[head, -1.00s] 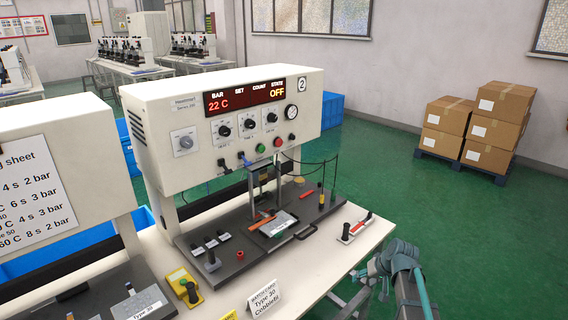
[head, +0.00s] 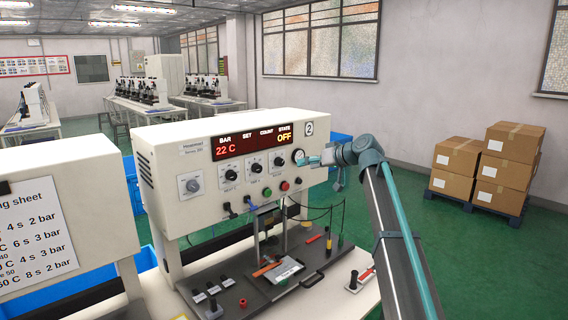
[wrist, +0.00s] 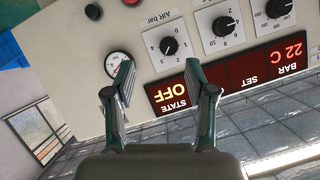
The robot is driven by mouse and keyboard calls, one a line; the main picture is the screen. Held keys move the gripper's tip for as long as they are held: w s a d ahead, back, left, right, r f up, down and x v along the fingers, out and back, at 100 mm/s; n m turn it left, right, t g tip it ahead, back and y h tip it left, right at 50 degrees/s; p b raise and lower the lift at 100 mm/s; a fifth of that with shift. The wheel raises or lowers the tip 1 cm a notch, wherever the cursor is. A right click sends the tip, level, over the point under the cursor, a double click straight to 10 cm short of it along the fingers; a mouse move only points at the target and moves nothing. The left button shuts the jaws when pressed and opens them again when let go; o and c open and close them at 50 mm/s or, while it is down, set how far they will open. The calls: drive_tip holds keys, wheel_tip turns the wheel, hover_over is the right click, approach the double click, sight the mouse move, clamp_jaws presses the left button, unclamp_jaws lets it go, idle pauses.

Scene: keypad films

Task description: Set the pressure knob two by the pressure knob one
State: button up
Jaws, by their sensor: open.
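The panel of the machine marked 2 carries a black knob labelled "AIR bar" (wrist: 169,46) on a white numbered plate. The same knob shows in the head view (head: 279,160), the rightmost of the row, left of the round gauge (wrist: 117,65). My gripper (head: 304,160) is in front of the panel's right end, by the gauge. In the wrist view my gripper (wrist: 158,75) is open and empty; its fingers point at the panel below the knob and gauge, apart from the knob. No knob shows on the left machine, so pressure knob one cannot be identified.
The display (head: 251,143) reads "22 C" and "OFF". The left machine (head: 75,165) bears a setting sheet (head: 32,235). Below the panel are a press bed (head: 225,283), thin cables and small tools. Stacked cartons (head: 500,170) stand at the right; green floor between is clear.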

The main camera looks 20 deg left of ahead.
sight(282, 162)
drive_tip(key=w+a+p, duration=0.1)
drive_tip(key=a, duration=0.2)
drive_tip(key=w+a+p, duration=0.1)
drive_tip(key=a, duration=0.2)
drive_tip(key=w+a+f+p, duration=0.1)
drive_tip(key=a, duration=0.2)
drive_tip(key=shift+a+f, duration=0.1)
drive_tip(key=shift+a, duration=0.25)
drive_tip(key=shift+w+a+f, duration=0.1)
drive_tip(key=shift+a+f, duration=0.15)
drive_tip(key=shift+a, duration=0.15)
clamp_jaws()
